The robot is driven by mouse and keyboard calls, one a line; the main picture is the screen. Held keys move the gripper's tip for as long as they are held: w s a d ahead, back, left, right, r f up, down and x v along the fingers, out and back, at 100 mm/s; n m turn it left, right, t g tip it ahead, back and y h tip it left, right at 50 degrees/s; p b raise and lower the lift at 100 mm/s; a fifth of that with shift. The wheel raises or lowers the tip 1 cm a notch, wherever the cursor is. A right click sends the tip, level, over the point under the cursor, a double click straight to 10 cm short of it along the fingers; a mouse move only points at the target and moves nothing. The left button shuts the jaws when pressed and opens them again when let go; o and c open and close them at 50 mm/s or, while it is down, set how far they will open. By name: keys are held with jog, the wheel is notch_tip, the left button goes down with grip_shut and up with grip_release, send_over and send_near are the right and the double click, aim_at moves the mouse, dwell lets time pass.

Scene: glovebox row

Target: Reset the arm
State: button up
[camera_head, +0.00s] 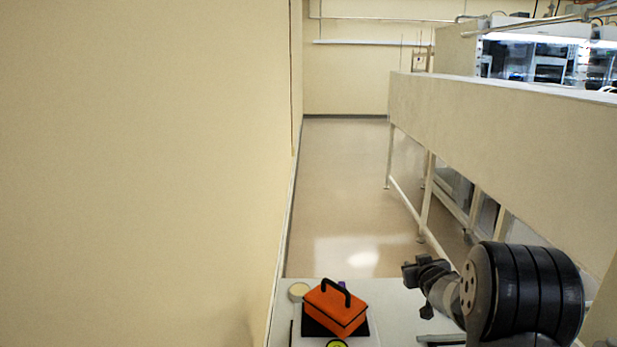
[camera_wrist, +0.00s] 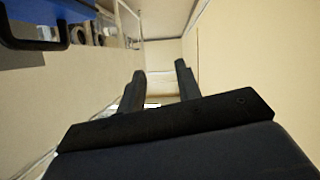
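My gripper (camera_wrist: 160,84) shows in the wrist view with its two dark fingers apart and nothing between them. In the head view my arm is folded at the lower right, and its dark end (camera_head: 422,272) points left, to the right of an orange box. The fingers are too small to make out in the head view.
A wall (camera_head: 150,170) stands close on the left, a long bench (camera_head: 490,125) on the right. The floor aisle (camera_head: 345,190) between is clear.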

notch_tip(320, 180, down, 5)
jog(key=shift+a+f+b, duration=0.1)
jog(key=shift+a+b, duration=0.05)
jog(key=shift+b, duration=0.25)
jog(key=shift+s, duration=0.2)
jog(key=shift+a, duration=0.1)
